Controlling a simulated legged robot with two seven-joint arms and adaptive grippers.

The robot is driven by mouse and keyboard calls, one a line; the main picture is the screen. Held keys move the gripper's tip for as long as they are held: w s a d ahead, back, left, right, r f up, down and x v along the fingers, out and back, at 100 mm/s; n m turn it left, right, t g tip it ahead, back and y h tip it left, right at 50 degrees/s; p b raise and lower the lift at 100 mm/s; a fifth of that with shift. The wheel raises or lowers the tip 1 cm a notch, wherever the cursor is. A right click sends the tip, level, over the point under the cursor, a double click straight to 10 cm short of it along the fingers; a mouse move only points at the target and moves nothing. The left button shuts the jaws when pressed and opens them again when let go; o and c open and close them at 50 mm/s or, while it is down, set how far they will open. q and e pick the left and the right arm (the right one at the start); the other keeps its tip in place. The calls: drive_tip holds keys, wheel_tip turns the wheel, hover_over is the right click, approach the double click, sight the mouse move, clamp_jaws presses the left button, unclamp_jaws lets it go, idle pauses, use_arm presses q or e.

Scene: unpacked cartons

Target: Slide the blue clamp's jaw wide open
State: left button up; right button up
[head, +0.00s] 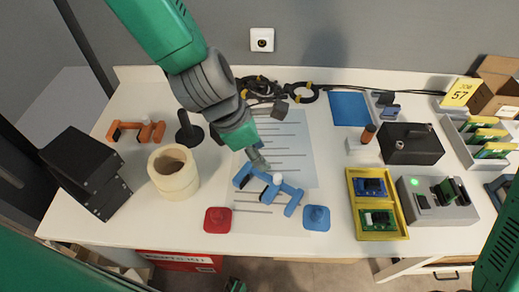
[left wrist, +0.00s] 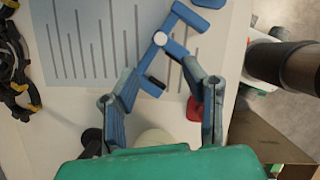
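The blue clamp (head: 284,188) lies on the striped sheet near the front middle of the table, with a bar and jaw pieces and a white round knob. In the left wrist view the clamp (left wrist: 174,47) runs down from the top, and its lower blue piece with a dark pad lies between or just beyond my fingertips. My left gripper (head: 258,162) reaches down right behind the clamp. In the left wrist view my left gripper (left wrist: 160,76) has its fingers spread apart. Whether they touch the clamp I cannot tell. My right gripper is out of view.
A red block (head: 217,220) and a blue block (head: 316,217) flank the clamp in front. A cream roll (head: 173,172) and an orange clamp (head: 136,131) are at left. A yellow tray (head: 400,213) stands at right. Cables (head: 262,88) lie behind.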

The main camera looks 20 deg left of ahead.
sight(278, 176)
use_arm(q)
drive_tip(key=p+x, duration=0.2)
drive_tip(key=x, duration=0.8)
drive_tip(key=shift+d+f, duration=0.2)
drive_tip(key=shift+d, duration=0.05)
drive_tip(key=shift+w+d+f, duration=0.1)
drive_tip(key=shift+w+f, duration=0.15)
drive_tip(key=shift+f, duration=0.4)
drive_tip(key=shift+c, duration=0.3)
